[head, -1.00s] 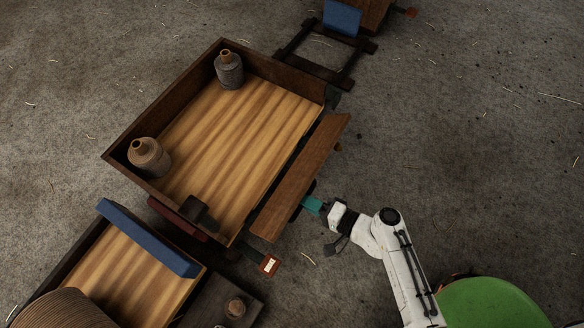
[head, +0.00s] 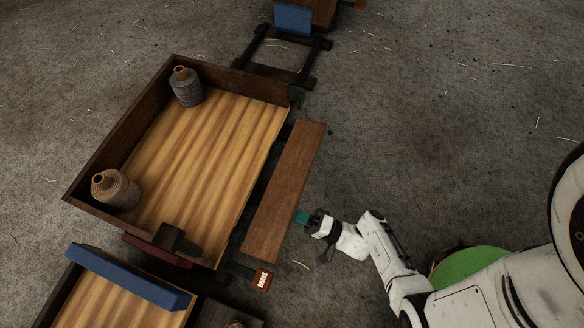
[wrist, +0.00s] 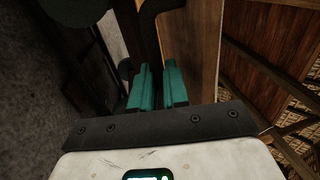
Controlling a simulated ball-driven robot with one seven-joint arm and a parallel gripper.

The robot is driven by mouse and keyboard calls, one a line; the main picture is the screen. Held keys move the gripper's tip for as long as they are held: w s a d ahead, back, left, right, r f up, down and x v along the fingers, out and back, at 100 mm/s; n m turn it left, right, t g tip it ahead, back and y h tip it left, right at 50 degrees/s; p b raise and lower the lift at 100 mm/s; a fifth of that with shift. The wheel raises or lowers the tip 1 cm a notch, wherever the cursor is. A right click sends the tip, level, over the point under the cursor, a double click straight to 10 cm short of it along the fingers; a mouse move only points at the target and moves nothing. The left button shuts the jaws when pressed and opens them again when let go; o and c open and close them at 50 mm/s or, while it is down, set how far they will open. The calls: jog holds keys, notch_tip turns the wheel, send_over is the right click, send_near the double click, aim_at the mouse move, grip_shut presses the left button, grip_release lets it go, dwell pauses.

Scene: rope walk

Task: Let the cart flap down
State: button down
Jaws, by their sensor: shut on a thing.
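The cart (head: 200,170) has a striped wooden bed with dark side walls. Its flap (head: 284,195), a long brown board, runs along the cart's right side with a dark gap between it and the bed. I cannot tell its exact tilt. My gripper (head: 302,217) is at the flap's outer right side, near its lower end. In the wrist view its teal fingers (wrist: 158,88) are close together around a dark bar-like part (wrist: 151,45) beside the flap's wooden face (wrist: 205,50). The gripped part is mostly hidden in the head view.
Two twine-wrapped bottles (head: 186,87) (head: 115,189) stand on the bed's left side. A red tag (head: 262,279) reading BRAKE sits below the flap. Another cart with a blue board (head: 130,277) is at lower left.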

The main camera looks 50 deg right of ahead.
jog(key=shift+w+f+t, duration=0.3)
jog(key=shift+t, duration=0.2)
jog(key=shift+a+f+y, duration=0.1)
jog(key=shift+f+y, duration=0.15)
jog(key=shift+y, duration=0.15)
jog(key=c, duration=1.1)
grip_release()
jog(key=shift+a+t, duration=0.1)
jog(key=shift+t, duration=0.2)
jog(key=shift+c, duration=0.2)
jog(key=shift+s, duration=0.1)
jog(key=shift+f, duration=0.1)
